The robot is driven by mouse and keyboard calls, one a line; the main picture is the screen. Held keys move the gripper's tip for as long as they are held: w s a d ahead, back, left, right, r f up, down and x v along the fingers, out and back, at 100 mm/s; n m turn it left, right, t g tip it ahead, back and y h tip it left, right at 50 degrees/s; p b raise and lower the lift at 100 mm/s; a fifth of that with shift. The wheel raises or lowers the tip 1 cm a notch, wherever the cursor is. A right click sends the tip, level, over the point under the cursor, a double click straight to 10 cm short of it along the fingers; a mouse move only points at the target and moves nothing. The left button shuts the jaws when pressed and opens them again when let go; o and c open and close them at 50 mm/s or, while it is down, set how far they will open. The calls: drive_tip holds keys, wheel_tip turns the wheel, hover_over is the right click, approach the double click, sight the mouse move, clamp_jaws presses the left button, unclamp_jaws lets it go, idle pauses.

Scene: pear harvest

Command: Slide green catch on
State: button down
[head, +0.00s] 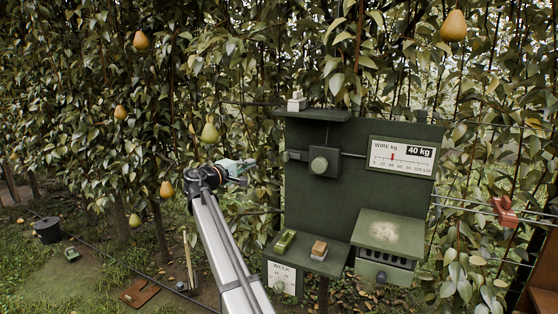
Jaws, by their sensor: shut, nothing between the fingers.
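A green catch-like block (285,241) lies on the small left shelf (333,266) of the dark green panel (300,190). A similar tan block (319,250) sits to its right on the same shelf. A red catch-like piece (505,210) sits on the wires (465,204) at the right. My gripper (248,165) is shut and empty, left of the panel and above the shelf, apart from the green block. It points right, in front of the leaves.
A green box (391,232) stands out at lower right. A pale block (296,101) sits on top. A pear (210,131) hangs near my gripper.

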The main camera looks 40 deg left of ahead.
sight(291, 157)
drive_tip(key=shift+a+r, duration=0.1)
drive_tip(key=shift+r, duration=0.15)
drive_tip(key=w+d+p, duration=0.3)
drive_tip(key=w+p, duration=0.1)
drive_tip(key=w, duration=0.7)
drive_tip(key=shift+d, duration=0.4)
